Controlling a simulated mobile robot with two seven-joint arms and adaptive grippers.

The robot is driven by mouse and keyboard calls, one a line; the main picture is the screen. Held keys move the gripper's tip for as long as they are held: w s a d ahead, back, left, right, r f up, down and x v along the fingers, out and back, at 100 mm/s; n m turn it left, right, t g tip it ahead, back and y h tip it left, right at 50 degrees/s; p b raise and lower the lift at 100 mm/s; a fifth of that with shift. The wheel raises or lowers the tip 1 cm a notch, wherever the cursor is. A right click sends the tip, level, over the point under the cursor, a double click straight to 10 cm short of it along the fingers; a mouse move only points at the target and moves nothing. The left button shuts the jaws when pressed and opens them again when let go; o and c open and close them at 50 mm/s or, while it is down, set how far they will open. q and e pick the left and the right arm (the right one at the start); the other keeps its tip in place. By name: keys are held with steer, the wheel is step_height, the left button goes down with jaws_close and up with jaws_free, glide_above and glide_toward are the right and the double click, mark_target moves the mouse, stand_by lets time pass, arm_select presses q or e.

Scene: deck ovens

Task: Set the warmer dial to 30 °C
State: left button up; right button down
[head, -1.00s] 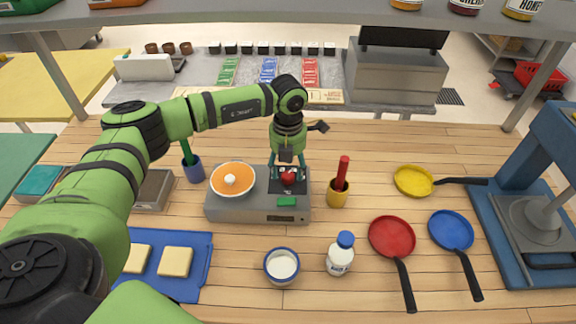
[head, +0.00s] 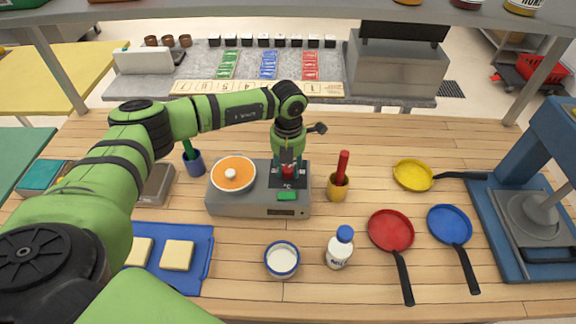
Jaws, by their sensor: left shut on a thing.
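The warmer (head: 240,207) is a grey box on the wooden table, with an orange-topped round pan (head: 233,174) on its left half. Its red dial (head: 288,171) sits on a dark panel at the right, above a green button (head: 287,196). My left gripper (head: 288,173) points down over the panel, shut on the red dial. The fingers partly cover the dial, and its scale and pointer are too small to read. My right gripper is not in view.
A yellow cup (head: 338,188) with a red-handled tool stands close right of the warmer. A blue cup (head: 194,164) is at its left. A white bowl (head: 282,260) and a bottle (head: 339,248) stand in front. Several pans lie at the right.

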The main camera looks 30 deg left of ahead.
arm_select(q)
steer(key=shift+f+n+b, duration=0.1)
steer(key=shift+n+b, duration=0.25)
steer(key=shift+n, duration=1.55)
steer(key=n+b, duration=0.2)
steer(key=n, duration=0.8)
steer(key=shift+n, duration=0.4)
steer(key=n, duration=0.5)
steer(key=o, duration=1.1)
steer(key=shift+o, duration=0.2)
